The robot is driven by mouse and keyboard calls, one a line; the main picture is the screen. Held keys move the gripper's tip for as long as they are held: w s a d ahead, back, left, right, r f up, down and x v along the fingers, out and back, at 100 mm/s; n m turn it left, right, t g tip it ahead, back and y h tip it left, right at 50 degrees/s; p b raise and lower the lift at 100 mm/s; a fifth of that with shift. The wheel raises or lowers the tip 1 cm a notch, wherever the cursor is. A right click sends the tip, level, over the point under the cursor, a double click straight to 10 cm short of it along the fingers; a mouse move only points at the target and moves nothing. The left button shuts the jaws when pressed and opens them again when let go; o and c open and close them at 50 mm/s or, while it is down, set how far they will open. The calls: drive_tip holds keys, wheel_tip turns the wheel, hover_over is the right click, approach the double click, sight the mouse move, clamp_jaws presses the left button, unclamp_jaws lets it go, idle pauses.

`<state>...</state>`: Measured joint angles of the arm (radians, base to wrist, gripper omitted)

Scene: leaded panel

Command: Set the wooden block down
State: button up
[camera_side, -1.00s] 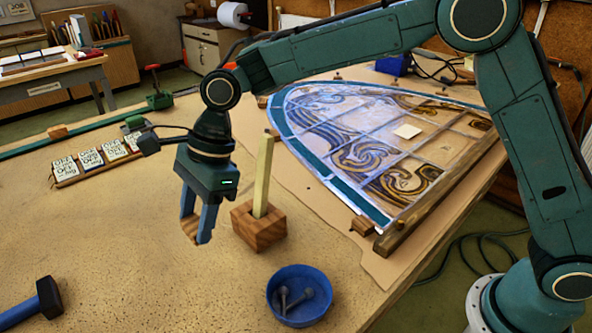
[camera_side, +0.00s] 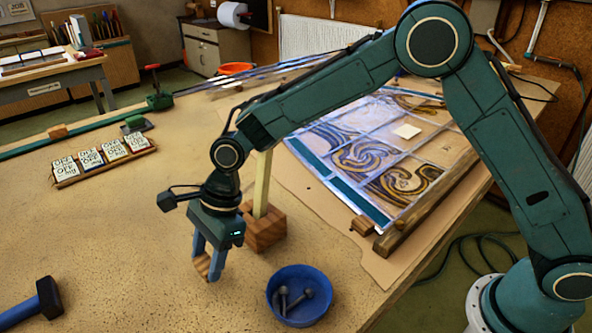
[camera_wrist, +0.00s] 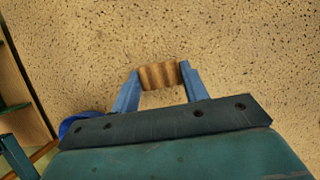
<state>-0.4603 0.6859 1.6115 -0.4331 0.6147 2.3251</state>
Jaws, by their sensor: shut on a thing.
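The small wooden block (camera_side: 203,266) is between the blue fingers of my gripper (camera_side: 209,266) in the side view. My gripper is shut on it and points down at the tabletop. In the wrist view the brown block (camera_wrist: 160,75) spans the gap between the fingertips (camera_wrist: 162,78), with speckled tabletop behind it. The block is low over the bare table (camera_side: 130,240); I cannot tell whether it touches the surface.
A wooden stand (camera_side: 266,231) with an upright pale stick (camera_side: 262,185) is close behind my gripper. A blue bowl (camera_side: 300,318) of nails is to the right. A hammer (camera_side: 48,297) lies at the left. The leaded panel (camera_side: 340,185) lies beyond. Table left of my gripper is clear.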

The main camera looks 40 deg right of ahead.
drive_tip(key=shift+f, duration=1)
drive_tip(key=shift+f, duration=0.1)
drive_tip(key=o, duration=1)
drive_tip(key=shift+c, duration=0.2)
drive_tip(key=v, duration=1.2)
drive_tip(key=shift+d, duration=0.1)
